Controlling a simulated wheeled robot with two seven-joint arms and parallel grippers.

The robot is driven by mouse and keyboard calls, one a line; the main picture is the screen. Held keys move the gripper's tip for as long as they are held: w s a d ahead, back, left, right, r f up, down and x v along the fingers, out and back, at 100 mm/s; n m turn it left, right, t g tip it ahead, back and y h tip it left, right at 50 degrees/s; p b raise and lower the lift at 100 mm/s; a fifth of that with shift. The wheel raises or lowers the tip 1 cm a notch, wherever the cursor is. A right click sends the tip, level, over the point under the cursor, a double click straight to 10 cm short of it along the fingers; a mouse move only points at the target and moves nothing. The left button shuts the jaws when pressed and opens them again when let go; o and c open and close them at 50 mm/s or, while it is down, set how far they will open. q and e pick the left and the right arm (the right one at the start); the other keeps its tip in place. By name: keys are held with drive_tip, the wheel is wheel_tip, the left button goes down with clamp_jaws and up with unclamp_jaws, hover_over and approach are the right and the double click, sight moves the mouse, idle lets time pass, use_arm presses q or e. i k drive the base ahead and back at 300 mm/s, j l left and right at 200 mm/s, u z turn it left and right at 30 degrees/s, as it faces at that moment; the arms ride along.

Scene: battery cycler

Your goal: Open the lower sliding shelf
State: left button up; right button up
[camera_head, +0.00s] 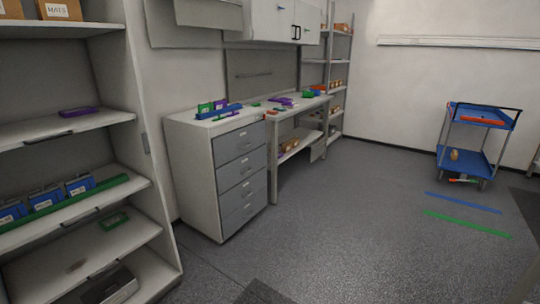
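A tall grey shelf unit (140,110) stands at the left edge of the head view. Its upper shelf (50,130) holds a purple item. The shelf below it holds blue boxes (45,198) and has a green strip along it. A lower shelf (105,240) carries a small green item (114,221) and appears level with the unit's front. Below it, a dark grey box (110,287) sits at the bottom. I cannot tell for sure which of these shelves slides. Neither of my grippers is in view.
A drawer cabinet (190,165) with shut drawers stands right of the shelf unit, beside a workbench (295,108). A blue cart (478,120) stands at the far right. The grey floor (340,210) in the middle is open, with blue and green strips on it.

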sight(45, 274)
drive_tip(key=i+j+u, duration=0.2)
drive_tip(key=i+u, duration=0.25)
drive_tip(key=i, duration=0.2)
drive_tip(key=i+u, duration=0.5)
drive_tip(key=i, duration=0.15)
drive_tip(key=i+z, duration=0.4)
drive_tip(key=i, duration=0.15)
drive_tip(key=i+j+z, duration=0.25)
drive_tip(key=i+z, duration=0.15)
drive_tip(key=i+j+z, duration=0.4)
drive_tip(key=i, duration=0.2)
drive_tip(key=i+j+z, duration=0.3)
drive_tip(key=j, duration=0.3)
drive_tip(key=u, duration=1)
drive_tip(key=l+u, duration=0.1)
drive_tip(key=u, duration=2.4)
drive_tip(key=k+u, duration=0.1)
drive_tip(key=u, duration=0.4)
